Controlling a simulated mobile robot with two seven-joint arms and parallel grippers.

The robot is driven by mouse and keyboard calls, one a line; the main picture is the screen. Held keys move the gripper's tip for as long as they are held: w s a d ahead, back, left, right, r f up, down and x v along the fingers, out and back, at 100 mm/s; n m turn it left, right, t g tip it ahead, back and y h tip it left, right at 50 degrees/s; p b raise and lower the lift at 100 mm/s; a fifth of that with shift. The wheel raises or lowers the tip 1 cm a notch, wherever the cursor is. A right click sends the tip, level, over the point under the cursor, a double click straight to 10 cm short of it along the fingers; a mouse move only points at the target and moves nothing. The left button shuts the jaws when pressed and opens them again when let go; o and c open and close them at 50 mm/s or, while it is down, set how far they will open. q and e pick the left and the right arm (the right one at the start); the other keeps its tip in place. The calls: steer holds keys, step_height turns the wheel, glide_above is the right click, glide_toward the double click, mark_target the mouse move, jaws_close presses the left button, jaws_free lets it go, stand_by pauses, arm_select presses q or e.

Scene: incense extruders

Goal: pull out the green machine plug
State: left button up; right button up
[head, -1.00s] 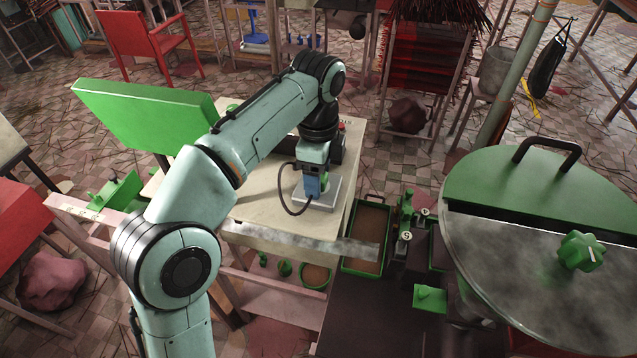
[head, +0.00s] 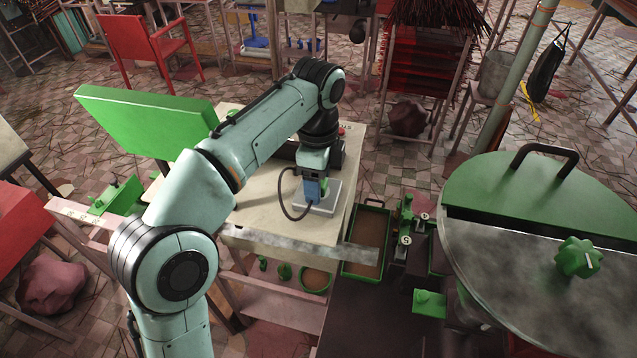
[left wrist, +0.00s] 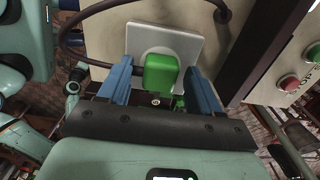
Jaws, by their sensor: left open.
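The green machine plug (left wrist: 160,75) sits at a pale square socket plate (left wrist: 185,42), which also shows in the head view (head: 327,200). A dark cable (left wrist: 75,25) runs close by and loops beside the plate in the head view (head: 284,200). My left gripper (left wrist: 160,82) is open, with its two blue fingers on either side of the green plug and visible gaps between them and it. In the head view my left gripper (head: 313,192) points down at the plate and hides the plug. My right gripper is in neither view.
A panel with a red button (left wrist: 289,83) and a green button (left wrist: 314,53) stands right of my left gripper. In the head view a green board (head: 145,120) rises behind my arm. A green-lidded round drum (head: 545,195) and a green tray (head: 367,240) lie to the right.

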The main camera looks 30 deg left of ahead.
arm_select(q)
steer(key=shift+p, duration=0.3)
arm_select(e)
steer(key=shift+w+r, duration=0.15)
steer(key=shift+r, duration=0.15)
arm_select(q)
jaws_close()
steer(key=shift+r, duration=0.1)
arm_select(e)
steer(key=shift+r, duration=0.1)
arm_select(q)
steer(key=shift+r+p, duration=1.35)
steer(key=shift+r, duration=0.3)
steer(key=shift+r+p, duration=1)
steer(key=shift+r, duration=0.3)
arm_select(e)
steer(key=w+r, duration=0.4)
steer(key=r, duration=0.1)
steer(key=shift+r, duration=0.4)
